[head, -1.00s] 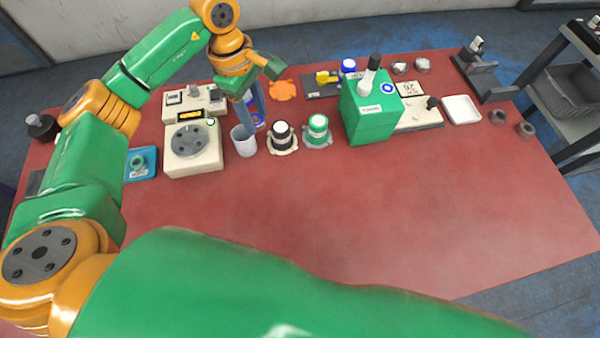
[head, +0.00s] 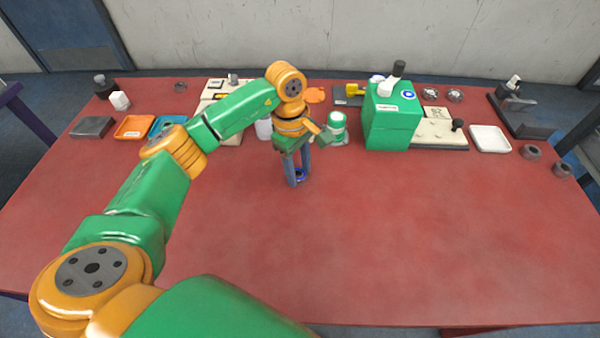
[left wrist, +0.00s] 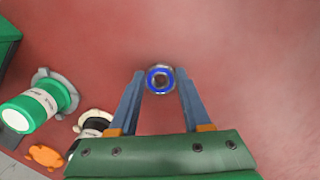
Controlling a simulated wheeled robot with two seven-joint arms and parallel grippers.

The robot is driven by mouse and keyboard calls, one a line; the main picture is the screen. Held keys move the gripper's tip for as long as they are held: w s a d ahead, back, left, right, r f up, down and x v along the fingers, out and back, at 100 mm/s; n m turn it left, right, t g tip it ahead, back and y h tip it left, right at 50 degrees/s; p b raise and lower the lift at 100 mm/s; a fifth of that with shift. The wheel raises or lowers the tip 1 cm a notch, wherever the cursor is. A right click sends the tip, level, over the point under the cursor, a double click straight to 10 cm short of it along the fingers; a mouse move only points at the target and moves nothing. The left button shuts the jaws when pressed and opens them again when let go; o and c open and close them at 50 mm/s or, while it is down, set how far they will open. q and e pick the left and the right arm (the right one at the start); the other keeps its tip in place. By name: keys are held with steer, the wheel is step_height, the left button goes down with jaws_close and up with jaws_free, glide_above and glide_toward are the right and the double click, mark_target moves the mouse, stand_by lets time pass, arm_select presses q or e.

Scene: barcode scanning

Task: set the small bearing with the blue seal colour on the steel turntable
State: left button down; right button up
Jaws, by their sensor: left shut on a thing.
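The small bearing with the blue seal (left wrist: 160,79) is between the fingertips of my left gripper (left wrist: 160,74) in the left wrist view. The gripper is shut on it, and the ring faces the camera. In the head view my left gripper (head: 298,178) points down over the red table, with a bit of the blue bearing (head: 300,175) showing at its tips. The turntable's cream base (head: 232,140) is mostly hidden behind my left arm, and its steel disc cannot be made out. My right gripper is out of view.
A green-and-white container (head: 337,128) and a green box (head: 392,125) stand behind and right of the gripper. An orange tray (head: 134,127) lies at the left, a white tray (head: 490,139) at the right. The red table's (head: 400,230) front and middle are clear.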

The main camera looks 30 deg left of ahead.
arm_select(q)
steer(key=shift+a+f, duration=0.15)
steer(key=shift+f, duration=0.05)
steer(key=shift+c, duration=1.8)
jaws_free()
steer(key=shift+r, duration=0.1)
steer(key=shift+r, duration=0.1)
